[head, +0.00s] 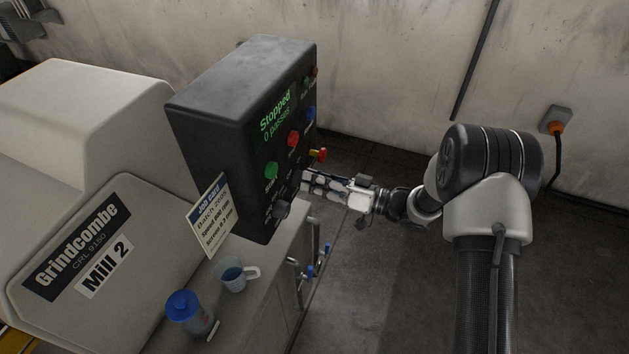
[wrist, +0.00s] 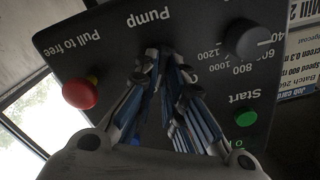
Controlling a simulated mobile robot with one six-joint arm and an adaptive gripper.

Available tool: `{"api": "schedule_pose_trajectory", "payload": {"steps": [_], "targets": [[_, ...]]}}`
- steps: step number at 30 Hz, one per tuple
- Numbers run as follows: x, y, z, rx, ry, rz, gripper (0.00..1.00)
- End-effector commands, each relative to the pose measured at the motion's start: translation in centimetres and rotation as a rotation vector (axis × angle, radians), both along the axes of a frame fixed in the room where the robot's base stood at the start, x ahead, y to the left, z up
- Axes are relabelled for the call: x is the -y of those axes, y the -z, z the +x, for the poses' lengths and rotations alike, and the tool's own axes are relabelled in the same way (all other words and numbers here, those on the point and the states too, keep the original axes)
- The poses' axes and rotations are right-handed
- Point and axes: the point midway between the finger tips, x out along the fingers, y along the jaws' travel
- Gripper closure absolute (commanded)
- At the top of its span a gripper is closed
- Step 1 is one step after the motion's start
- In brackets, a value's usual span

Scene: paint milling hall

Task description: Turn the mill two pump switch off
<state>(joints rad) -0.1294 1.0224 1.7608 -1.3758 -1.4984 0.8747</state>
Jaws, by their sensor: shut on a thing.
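The Mill 2 control box (head: 215,108) is black, and its display reads "Stopped, 0 passes". My gripper (head: 308,182) reaches its panel from the right in the head view. In the wrist view, which shows the panel upside down, my gripper (wrist: 168,62) is closed in at the "Pump" label (wrist: 149,19). It is shut on the pump switch, which the fingers hide; I cannot tell which way the switch points.
Near my fingers are the speed knob (wrist: 248,40), the green start button (wrist: 245,117) and the red emergency stop (wrist: 80,92). A job card (head: 212,216), a mug (head: 236,279) and a blue-lidded container (head: 190,312) stand by the box. The floor at right is clear.

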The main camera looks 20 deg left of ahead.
Motion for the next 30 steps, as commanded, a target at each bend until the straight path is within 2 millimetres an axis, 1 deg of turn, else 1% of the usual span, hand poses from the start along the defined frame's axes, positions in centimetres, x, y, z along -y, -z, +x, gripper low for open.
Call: {"api": "schedule_pose_trajectory", "payload": {"steps": [8,14,20,30], "targets": [[0.01,0.03,-0.01,0.004,0.000,0.000,1.00],[0.01,0.09,-0.03,0.050,0.000,-0.004,1.00],[0.00,0.18,-0.09,0.167,0.000,-0.013,1.00],[-0.02,0.25,-0.24,0.479,0.000,-0.038,1.00]]}}
